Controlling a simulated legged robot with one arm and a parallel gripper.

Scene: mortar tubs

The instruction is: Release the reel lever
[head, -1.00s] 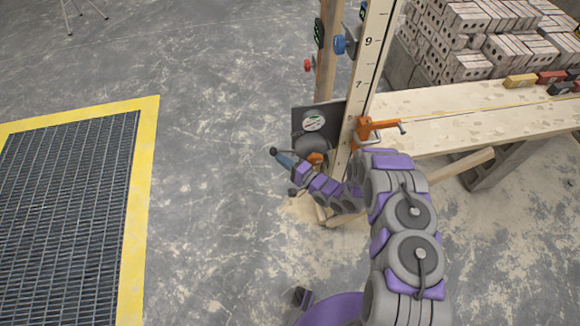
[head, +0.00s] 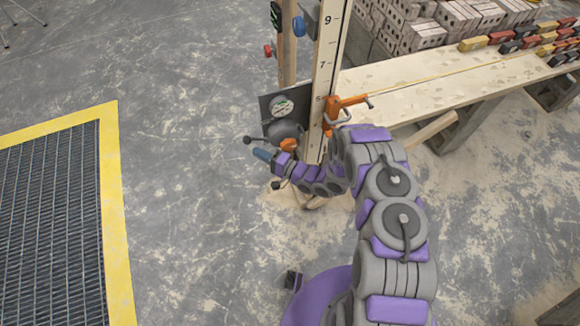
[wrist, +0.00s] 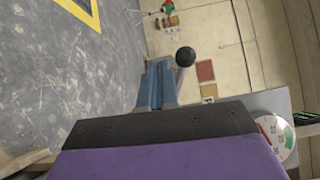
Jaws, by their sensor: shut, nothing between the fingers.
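The reel lever is a grey rod with a black ball knob (head: 247,140). It sticks out to the left from the dark round reel (head: 286,130), beside the upright board. My gripper (head: 262,155) is shut and empty, its blue fingers just below and right of the knob. In the wrist view the shut blue fingers (wrist: 155,84) point up the picture. The knob (wrist: 185,56) shows just right of their tips, with the rod running down behind the gripper. The rod is not between the fingers. I cannot tell whether the fingers touch it.
A dark plate with a dial (head: 282,106) stands behind the reel. A numbered board (head: 325,70) rises beside it, with an orange clamp (head: 343,107). A plank bench (head: 420,85) extends right toward brick stacks (head: 408,30). A yellow-edged grate (head: 50,215) lies left; floor between is clear.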

